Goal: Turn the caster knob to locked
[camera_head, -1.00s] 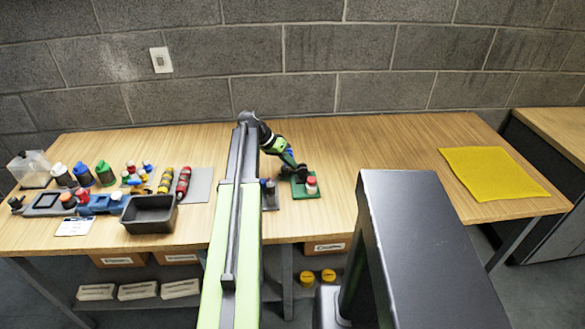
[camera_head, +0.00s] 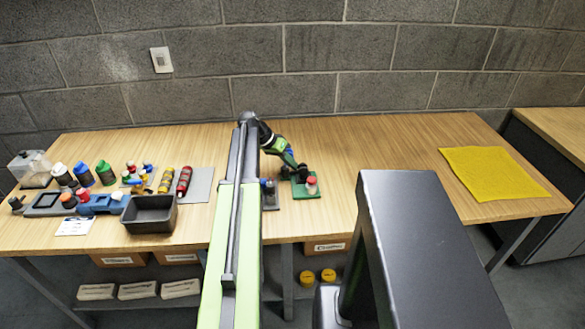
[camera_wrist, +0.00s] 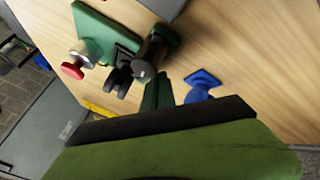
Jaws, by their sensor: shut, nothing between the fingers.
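A green plate (camera_head: 308,194) lies on the bench in the middle of the head view and carries a red-topped knob (camera_head: 312,180). In the wrist view, the green plate (camera_wrist: 98,27) is at the upper left, with the red knob top (camera_wrist: 72,71) on a silvery stem. My gripper (camera_head: 301,171) is shut and empty, low over the plate just left of the red knob. In the wrist view, its dark tips (camera_wrist: 142,68) are beside the knob, with a gap to the red top. The dark parts overlap there, so contact with the plate's fittings is unclear.
A dark grey tray (camera_head: 150,214) and several bottles and small parts stand on the bench (camera_head: 370,150) at left. A small dark item (camera_head: 269,193) sits left of the plate, partly behind my arm. A yellow mat (camera_head: 492,173) lies at right. Bench space behind the plate is clear.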

